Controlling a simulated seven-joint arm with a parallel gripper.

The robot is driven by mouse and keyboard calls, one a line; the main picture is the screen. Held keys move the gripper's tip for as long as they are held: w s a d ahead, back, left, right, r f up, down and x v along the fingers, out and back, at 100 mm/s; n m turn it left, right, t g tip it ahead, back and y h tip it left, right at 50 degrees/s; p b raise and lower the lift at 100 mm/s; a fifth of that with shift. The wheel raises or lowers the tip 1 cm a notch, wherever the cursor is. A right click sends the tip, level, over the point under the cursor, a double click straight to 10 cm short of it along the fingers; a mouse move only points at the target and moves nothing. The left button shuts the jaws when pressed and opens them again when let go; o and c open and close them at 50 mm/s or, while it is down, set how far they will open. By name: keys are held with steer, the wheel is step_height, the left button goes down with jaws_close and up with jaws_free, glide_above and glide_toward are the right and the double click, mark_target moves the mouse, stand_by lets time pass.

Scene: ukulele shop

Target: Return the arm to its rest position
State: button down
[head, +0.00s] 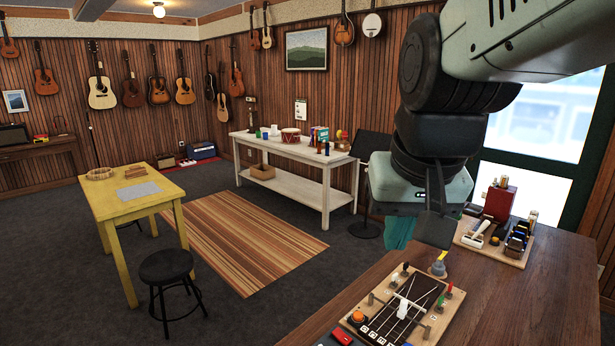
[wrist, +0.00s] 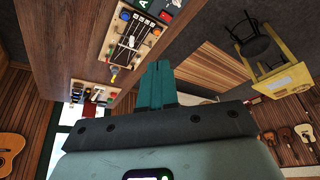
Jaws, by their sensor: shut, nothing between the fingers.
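A dark part of my wrist partly covers the fingers in the head view. My arm comes down from the top right.
A wooden board with strings and knobs (head: 372,297) lies on the workbench, with a small yellow-based item (head: 438,268) beside it. A tool rack (head: 515,245) stands behind. A white table (head: 270,147), yellow table (head: 120,207) and black stool (head: 165,265) stand across open floor.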

steer(key=w+f+g, duration=0.2)
steer(key=w+f, duration=0.3)
steer(key=w, duration=0.7)
steer(key=m+g, duration=0.2)
steer(key=m, duration=0.1)
glide_above(358, 314)
step_height(358, 314, down, 27)
steer(key=shift+f, duration=3.25)
steer(key=shift+f, duration=0.15)
steer(key=shift+f, duration=0.95)
steer(key=shift+r, duration=3.75)
